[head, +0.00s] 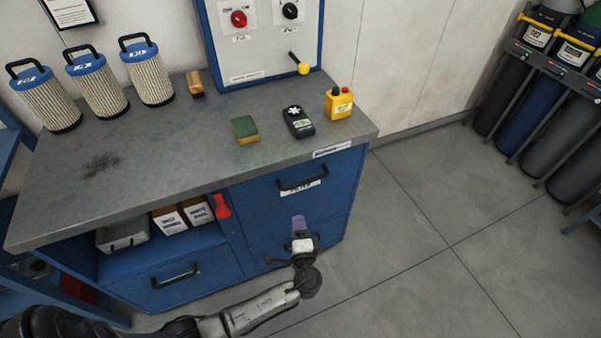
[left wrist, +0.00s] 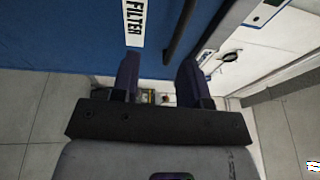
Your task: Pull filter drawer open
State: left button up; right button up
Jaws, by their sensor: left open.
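The filter drawer (head: 265,200) is the blue upper drawer at the right of the cabinet, and it looks closed. Its black bar handle (head: 303,178) sits above a white label (head: 300,188). In the left wrist view the label (left wrist: 133,22) reads FILTER, and the dark handle (left wrist: 181,30) lies ahead, its near end in line with the space between the fingers. My left gripper (head: 299,224) is open and empty, in front of the cabinet and just below the handle in the head view. Its fingers also show in the left wrist view (left wrist: 158,80). I see no contact with the handle.
Several filters stand on the grey worktop (head: 150,165), with a green-topped block (head: 244,130), a dark meter (head: 298,122) and a yellow box (head: 339,103). A lower handle (head: 275,261) is partly behind my arm. Gas cylinders (head: 527,125) stand far right. The floor right of the cabinet is clear.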

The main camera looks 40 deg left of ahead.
aim_at(305, 182)
pick_arm(q)
jog(key=w+a+r+t, duration=0.1)
jog(key=w+a, duration=0.1)
jog(key=w, duration=0.1)
jog(key=w+a+r+m+t, duration=0.1)
jog(key=w+a, duration=0.2)
jog(key=w, duration=0.1)
jog(key=w+a+r+m+b, duration=0.1)
jog(key=w+a+r, duration=0.1)
jog(key=w, duration=0.2)
jog(key=shift+w+a+t, duration=0.15)
jog(key=shift+w+t, duration=0.1)
jog(key=shift+t, duration=0.15)
grip_shut()
dwell(0.4)
